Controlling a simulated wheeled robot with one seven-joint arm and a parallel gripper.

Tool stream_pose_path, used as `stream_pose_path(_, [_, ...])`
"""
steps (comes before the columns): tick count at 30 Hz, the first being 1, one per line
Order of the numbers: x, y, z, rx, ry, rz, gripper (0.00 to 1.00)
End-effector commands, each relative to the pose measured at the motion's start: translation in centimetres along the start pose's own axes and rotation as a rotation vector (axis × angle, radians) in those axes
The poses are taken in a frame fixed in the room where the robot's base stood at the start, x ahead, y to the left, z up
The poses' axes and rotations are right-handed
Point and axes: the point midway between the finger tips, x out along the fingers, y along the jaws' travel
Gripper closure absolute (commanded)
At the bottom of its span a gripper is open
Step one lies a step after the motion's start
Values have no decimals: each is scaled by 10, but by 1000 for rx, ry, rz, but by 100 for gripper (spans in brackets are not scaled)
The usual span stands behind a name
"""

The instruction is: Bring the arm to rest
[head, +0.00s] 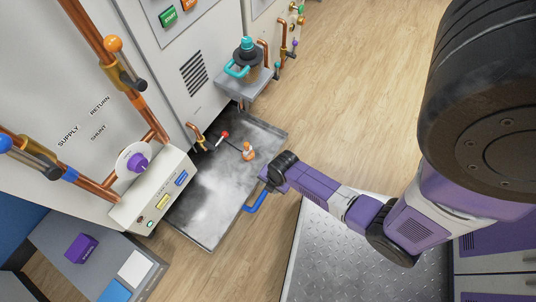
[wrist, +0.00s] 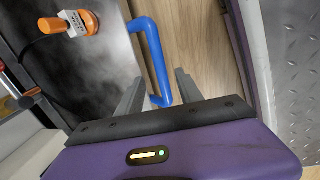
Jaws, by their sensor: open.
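My arm reaches from the right of the head view, with purple links and dark joints. My gripper (wrist: 159,78) is open in the wrist view, its two grey fingers apart. A blue handle (wrist: 152,52) on the dark tray's edge shows between the fingers; I cannot tell how far beyond the tips it lies. In the head view the blue handle (head: 256,203) is just below and left of the wrist. The fingers are hidden there behind my wrist.
The dark metal tray (head: 205,205) holds an orange-topped fitting (head: 248,152) with a cable. Copper pipes and a white control box (head: 155,190) stand left. A shelf (head: 243,84) carries a teal-handled part. A ridged metal plate (head: 335,262) lies lower right. Wood floor is clear at the top.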

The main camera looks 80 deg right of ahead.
Motion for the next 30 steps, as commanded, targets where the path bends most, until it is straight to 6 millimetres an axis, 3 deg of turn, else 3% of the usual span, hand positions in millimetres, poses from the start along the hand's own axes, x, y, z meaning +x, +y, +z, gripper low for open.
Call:
stream_pose_path(4, [-9,0,0,-1,1,-1,57])
stream_pose_path(25, [-8,2,0,46,-1,6,57])
stream_pose_path(28, [-10,16,5,170,-14,64,57])
stream_pose_path(30, [-22,48,10,293,-23,168,57])
